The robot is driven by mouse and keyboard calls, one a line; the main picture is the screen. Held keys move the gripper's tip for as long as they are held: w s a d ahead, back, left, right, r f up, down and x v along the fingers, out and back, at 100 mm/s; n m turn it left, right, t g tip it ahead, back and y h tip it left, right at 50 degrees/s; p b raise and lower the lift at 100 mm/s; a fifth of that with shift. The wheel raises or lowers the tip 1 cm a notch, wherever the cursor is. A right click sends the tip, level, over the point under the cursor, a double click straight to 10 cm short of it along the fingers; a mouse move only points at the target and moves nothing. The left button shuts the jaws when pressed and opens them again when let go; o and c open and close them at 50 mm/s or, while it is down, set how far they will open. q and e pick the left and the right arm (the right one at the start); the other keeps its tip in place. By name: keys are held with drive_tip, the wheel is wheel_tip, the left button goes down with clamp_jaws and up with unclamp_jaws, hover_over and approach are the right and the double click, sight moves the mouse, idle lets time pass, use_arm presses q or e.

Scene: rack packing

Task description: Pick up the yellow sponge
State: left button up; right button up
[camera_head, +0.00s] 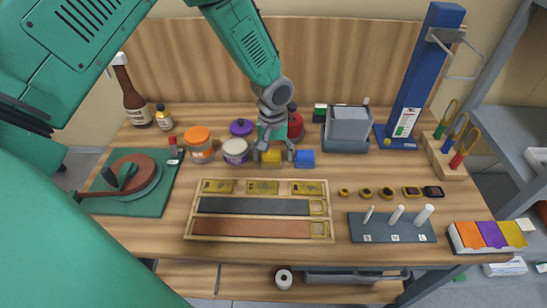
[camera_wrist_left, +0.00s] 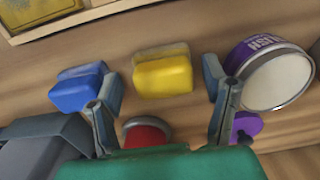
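The yellow sponge (camera_head: 271,157) lies on the wooden table near the middle, behind the long wooden tray. It also shows in the left wrist view (camera_wrist_left: 163,77), between and beyond my two fingertips. My left gripper (camera_head: 273,153) points down over it, open, with one finger on each side. In the left wrist view the fingers (camera_wrist_left: 163,80) show gaps to the sponge on both sides. A blue sponge (camera_head: 304,159) sits just to the right; in the wrist view one finger overlaps its edge (camera_wrist_left: 80,90), and I cannot tell if they touch. My right gripper is not in view.
A grey bin (camera_head: 346,140) is to the right. The compartmented wooden tray (camera_head: 187,225) lies in front. Bare table separates sponge and tray.

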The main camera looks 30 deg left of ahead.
sight(271, 151)
use_arm(q)
drive_tip(key=shift+a, duration=0.15)
drive_tip(key=c, duration=0.6)
drive_tip(key=shift+a+f, duration=0.1)
drive_tip(key=shift+a, duration=0.1)
drive_tip(key=shift+c, duration=1.4)
drive_tip(key=shift+d, duration=0.1)
drive_tip(key=shift+r, duration=0.3)
wheel_tip(271, 151, up, 10)
drive_tip(key=shift+f+b, duration=0.25)
drive_tip(key=shift+b, duration=0.3)
